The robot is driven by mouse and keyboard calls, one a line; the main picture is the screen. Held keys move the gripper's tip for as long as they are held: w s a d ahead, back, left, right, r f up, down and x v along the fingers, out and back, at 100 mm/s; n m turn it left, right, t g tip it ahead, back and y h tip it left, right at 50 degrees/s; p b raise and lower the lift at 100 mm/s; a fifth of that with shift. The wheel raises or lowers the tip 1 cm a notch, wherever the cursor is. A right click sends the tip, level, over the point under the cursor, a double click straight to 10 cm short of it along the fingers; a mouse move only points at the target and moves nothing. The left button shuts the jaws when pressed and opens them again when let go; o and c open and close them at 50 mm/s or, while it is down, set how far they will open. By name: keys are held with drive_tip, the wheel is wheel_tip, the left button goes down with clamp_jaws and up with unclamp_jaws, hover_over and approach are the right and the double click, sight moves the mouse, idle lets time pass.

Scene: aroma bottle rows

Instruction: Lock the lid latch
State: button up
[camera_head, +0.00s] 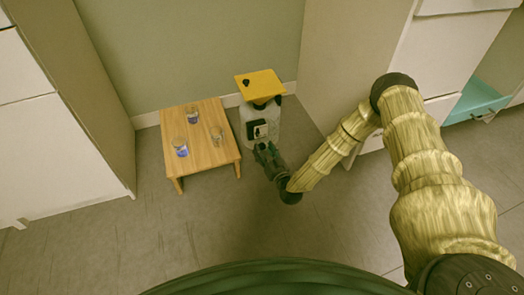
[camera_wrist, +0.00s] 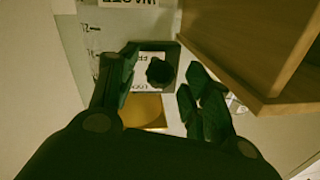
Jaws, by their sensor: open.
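A pale container (camera_head: 247,113) with a yellow lid (camera_head: 262,85) stands on the floor beside a low wooden table. A black latch housing (camera_head: 257,130) is on its near side. In the wrist view, a dark latch knob (camera_wrist: 160,71) sits in a dark frame over a white label (camera_wrist: 152,57). The label carries upside-down lettering that seems to include LOCK. My gripper (camera_wrist: 164,68) is open, its fingers on either side of the knob with gaps visible. In the head view my gripper (camera_head: 261,150) is close to the latch housing, where its fingertips are hard to make out.
The wooden table (camera_head: 205,155) stands just left of the container, holding several glass jars. Its edge (camera_wrist: 270,104) is close to my right finger in the wrist view. A wall is behind and a cabinet (camera_head: 345,70) to the right. Floor is clear in front of the table.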

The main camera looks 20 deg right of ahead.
drive_tip(key=shift+w+a, duration=0.1)
drive_tip(key=shift+w, duration=0.9)
clamp_jaws()
